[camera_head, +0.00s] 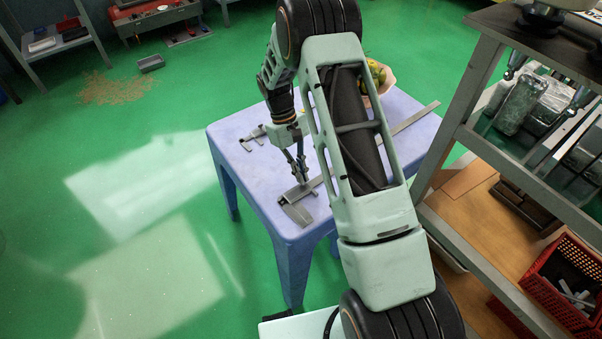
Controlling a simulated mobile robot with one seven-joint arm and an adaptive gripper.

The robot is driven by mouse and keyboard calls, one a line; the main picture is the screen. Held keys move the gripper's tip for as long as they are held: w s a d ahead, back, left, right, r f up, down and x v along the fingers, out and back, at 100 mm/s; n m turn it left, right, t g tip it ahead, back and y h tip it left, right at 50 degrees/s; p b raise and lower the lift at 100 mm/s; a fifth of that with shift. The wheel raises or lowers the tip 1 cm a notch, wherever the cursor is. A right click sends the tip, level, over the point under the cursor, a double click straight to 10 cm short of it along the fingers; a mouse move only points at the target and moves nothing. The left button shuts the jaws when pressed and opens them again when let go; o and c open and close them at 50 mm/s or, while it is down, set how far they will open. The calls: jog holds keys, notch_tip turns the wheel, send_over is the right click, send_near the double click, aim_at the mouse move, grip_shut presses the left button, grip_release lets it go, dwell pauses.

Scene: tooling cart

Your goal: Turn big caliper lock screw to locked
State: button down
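A big grey caliper (296,213) lies on the lilac table (232,131). Its jaws are near the table's front edge, and its long beam runs up and right behind my arm, showing again at the far right (415,116). My gripper (302,179) points down at the caliper's sliding part, just above or touching it; I cannot tell which. The fingers look close together, but whether they are shut on anything is too small to tell. The lock screw is not discernible at this size, and the fingers cover part of that area.
A smaller caliper (254,134) lies at the table's left. A bowl of fruit (381,77) stands at the back, partly behind my arm. A grey metal cart (459,118) with shelves stands close on the right. The green floor on the left is mostly clear.

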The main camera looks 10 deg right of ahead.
jog(key=c, duration=2.7)
grip_release()
jog(key=o, duration=0.5)
jog(key=v, duration=1.2)
